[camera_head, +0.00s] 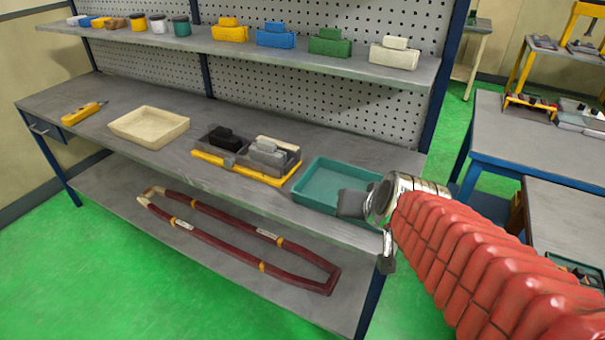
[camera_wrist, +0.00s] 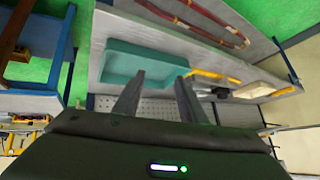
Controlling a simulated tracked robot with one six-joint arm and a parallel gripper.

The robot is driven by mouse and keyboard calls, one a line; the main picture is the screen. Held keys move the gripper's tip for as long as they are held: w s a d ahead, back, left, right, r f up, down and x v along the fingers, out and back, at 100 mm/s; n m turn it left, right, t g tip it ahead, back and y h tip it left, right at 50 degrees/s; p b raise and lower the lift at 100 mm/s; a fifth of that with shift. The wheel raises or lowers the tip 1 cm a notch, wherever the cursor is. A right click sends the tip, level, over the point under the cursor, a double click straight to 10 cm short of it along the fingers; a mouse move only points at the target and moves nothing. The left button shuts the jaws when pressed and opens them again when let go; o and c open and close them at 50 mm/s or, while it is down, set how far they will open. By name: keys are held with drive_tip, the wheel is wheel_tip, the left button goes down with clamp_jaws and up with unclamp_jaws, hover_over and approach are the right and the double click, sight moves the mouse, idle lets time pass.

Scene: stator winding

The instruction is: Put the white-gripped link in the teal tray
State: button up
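The teal tray (camera_head: 326,184) stands on the workbench, with no contents visible, its right end partly hidden by my gripper. It also shows in the wrist view (camera_wrist: 135,62). My gripper (camera_head: 369,229) hangs at the tray's right front corner, near the bench edge. In the wrist view its two fingers (camera_wrist: 160,79) are apart with nothing between them. A dark holder with a yellow front (camera_head: 245,169) stands left of the tray and bears black and grey pieces. A pale piece (camera_head: 279,144) shows behind the grey one; I cannot tell whether it is the white-gripped link.
A cream tray (camera_head: 150,126) and a yellow tool (camera_head: 82,114) are further left. The upper shelf bears jars and several coloured blocks, including a white one (camera_head: 394,54). A dark red coil (camera_head: 235,238) lies on the lower shelf. A blue-framed table (camera_head: 530,140) stands right.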

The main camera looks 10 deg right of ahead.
drive_tip(key=s+a+r+n+g, duration=0.1)
drive_tip(key=s+a+n, duration=0.1)
drive_tip(key=s, duration=0.4)
drive_tip(key=s+a+r+n+g, duration=0.1)
drive_tip(key=s+a+n, duration=0.1)
drive_tip(key=s+a, duration=0.3)
drive_tip(key=shift+s+g+y, duration=0.35)
drive_tip(key=shift+g+y, duration=0.05)
drive_tip(key=shift+a, duration=0.1)
idle(0.4)
